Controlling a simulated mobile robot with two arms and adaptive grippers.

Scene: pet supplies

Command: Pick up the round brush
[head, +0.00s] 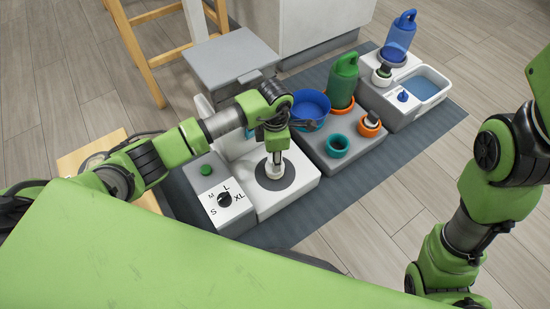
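My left arm reaches in from the left. Its gripper (275,151) points down over a white unit (302,181), just above a small pale round piece (274,171) on a dark disc. The fingers are small and partly hidden by the wrist, so I cannot tell whether they are open or shut, or touch the piece. I cannot identify the round brush with certainty; the pale piece may be part of it. My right arm stands at the right, and its gripper is out of view.
A dial box (222,202) stands left of the white unit. To the right are a blue bowl (311,104), a green bottle (342,83), a teal cup (337,145), a blue bottle (400,32) and a tray (425,87). A grey mat (300,225) lies underneath.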

